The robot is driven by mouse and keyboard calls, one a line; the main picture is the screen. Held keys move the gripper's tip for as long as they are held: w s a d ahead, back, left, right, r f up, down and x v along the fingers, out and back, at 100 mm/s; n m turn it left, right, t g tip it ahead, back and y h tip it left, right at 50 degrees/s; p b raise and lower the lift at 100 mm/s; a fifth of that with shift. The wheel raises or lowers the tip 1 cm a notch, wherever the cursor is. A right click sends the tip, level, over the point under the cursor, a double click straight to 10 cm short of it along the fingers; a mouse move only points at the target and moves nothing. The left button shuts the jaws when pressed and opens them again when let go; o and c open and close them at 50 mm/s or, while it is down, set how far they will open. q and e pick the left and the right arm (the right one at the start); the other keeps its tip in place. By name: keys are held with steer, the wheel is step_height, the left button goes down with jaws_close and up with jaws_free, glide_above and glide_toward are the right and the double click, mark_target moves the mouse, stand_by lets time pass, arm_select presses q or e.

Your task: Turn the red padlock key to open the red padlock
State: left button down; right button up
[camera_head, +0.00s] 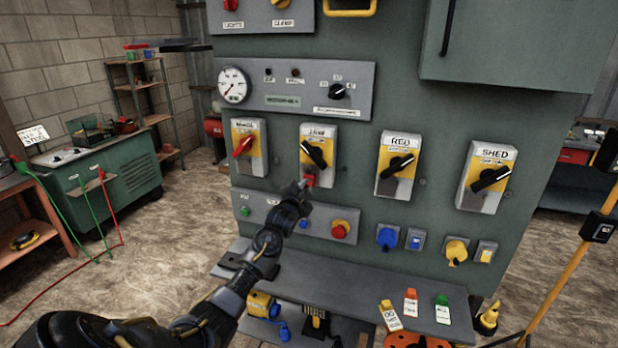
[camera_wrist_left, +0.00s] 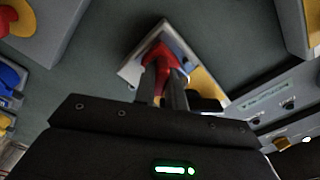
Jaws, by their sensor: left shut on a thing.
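The red padlock (camera_head: 309,180) hangs at the lower end of the second yellow-faced switch box (camera_head: 319,150) from the left, mostly covered by my gripper. My left gripper (camera_head: 303,189) reaches up to it from below. In the left wrist view the red padlock (camera_wrist_left: 164,54) lies in front of a pale switch plate, and my left gripper's fingers (camera_wrist_left: 163,86) close on a small red piece at its near end. That piece appears to be the red padlock key (camera_wrist_left: 162,80); the fingers hide most of it. My right gripper is in neither view.
More switch boxes, including one marked RED (camera_head: 397,163) and one marked SHED (camera_head: 487,176), line the green cabinet. A button panel (camera_head: 270,208) sits just below my gripper. A grey shelf (camera_head: 365,287) below carries coloured tags. A yellow post (camera_head: 567,255) stands at right.

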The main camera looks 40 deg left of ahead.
arm_select(q)
steer(key=shift+a+r, duration=0.1)
steer(key=shift+r, duration=0.1)
steer(key=c, duration=1.8)
jaws_free()
steer(key=o, duration=0.4)
steer(key=shift+w+f, duration=0.1)
steer(key=shift+f, duration=0.15)
steer(key=shift+p+v, duration=2.85)
steer(key=shift+v, duration=1.2)
